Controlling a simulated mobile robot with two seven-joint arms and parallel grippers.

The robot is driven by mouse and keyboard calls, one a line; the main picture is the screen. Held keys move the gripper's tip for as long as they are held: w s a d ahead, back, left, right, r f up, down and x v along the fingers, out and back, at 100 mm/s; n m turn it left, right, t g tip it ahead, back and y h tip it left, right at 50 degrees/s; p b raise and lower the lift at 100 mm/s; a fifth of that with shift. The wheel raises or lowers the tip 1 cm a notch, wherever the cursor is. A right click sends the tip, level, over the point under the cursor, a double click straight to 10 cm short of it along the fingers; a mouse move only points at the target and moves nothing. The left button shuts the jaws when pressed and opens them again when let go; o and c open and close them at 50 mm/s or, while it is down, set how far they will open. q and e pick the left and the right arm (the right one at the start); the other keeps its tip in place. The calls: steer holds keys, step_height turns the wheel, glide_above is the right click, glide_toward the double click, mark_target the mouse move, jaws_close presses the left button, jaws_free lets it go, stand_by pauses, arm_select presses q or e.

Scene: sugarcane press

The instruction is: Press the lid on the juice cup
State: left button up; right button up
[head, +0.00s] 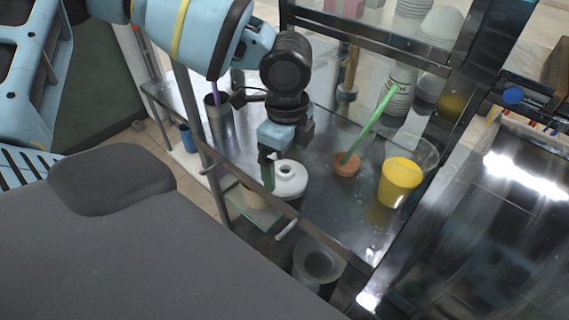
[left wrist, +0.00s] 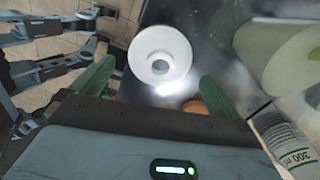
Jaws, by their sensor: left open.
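A white round lid (head: 289,177) with a hole in its middle is on the metal counter, near its front edge. It also shows in the left wrist view (left wrist: 160,54). I cannot tell whether a cup is under it.
A brown pot (head: 346,164) holding a green stick (head: 372,123) stands between lid and yellow cup. A labelled bottle (head: 399,91) and stacked pale cups (head: 440,27) stand behind. A metal frame post and front rail (head: 250,190) border the counter.

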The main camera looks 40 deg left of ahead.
arm_select(q)
steer(key=shift+f, duration=1.1)
steer(key=c, duration=0.9)
